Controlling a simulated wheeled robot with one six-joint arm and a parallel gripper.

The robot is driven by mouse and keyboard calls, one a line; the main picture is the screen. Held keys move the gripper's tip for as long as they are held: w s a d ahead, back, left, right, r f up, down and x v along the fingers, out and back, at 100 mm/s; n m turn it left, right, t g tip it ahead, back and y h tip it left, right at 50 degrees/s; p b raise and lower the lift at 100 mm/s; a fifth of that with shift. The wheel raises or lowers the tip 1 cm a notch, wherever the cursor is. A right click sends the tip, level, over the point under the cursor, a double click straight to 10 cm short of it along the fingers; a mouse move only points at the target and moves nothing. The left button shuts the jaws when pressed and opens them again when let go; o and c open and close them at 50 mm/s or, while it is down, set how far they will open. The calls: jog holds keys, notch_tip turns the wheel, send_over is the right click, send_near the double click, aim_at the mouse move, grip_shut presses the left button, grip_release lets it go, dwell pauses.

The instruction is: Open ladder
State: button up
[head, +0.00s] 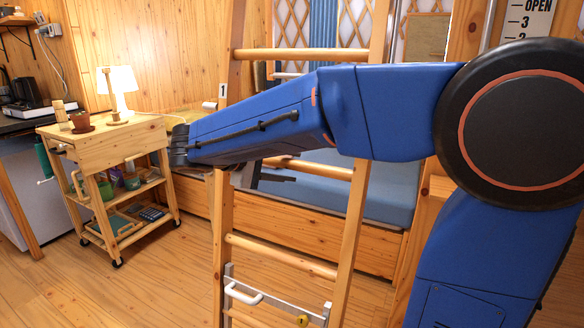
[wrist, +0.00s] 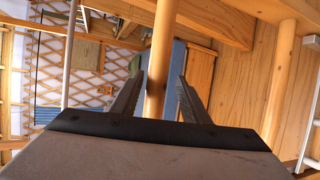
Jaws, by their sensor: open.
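The wooden ladder (head: 226,215) stands in the middle of the head view, with two rails and several round rungs. A metal bracket with a white handle (head: 243,294) and a yellow knob (head: 303,320) crosses its lower part. My gripper (head: 282,178) is partly hidden behind my blue arm, near a middle rung (head: 312,168). In the wrist view my gripper (wrist: 160,77) is open, and a round wooden rung (wrist: 164,40) lies between its two fingers in the picture. Gaps show on both sides; no contact is visible. Part of the left rail is hidden by my arm.
A wooden cart (head: 105,143) with a lit lamp (head: 118,85) stands at the left. A bench with a blue cushion (head: 385,192) is behind the ladder. A sign reading OPEN (head: 531,20) hangs at the upper right. The floor between cart and ladder is clear.

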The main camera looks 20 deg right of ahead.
jog(key=v, duration=1.5)
jog(key=shift+a, duration=0.25)
jog(key=shift+s+r, duration=0.1)
jog(key=s+d+f+g+y, duration=0.2)
jog(key=s+d+f+y, duration=0.4)
jog(key=s+d+f, duration=0.55)
jog(key=s+d+f+m+t+y, duration=0.1)
jog(key=s+f+m+t+y, duration=0.2)
jog(key=s+f+y, duration=0.4)
notch_tip(320, 180, down, 6)
jog(key=s+m, duration=0.1)
jog(key=s, duration=0.1)
jog(key=shift+s+d+m+t, duration=0.3)
jog(key=shift+s+d, duration=0.05)
jog(key=shift+s, duration=0.05)
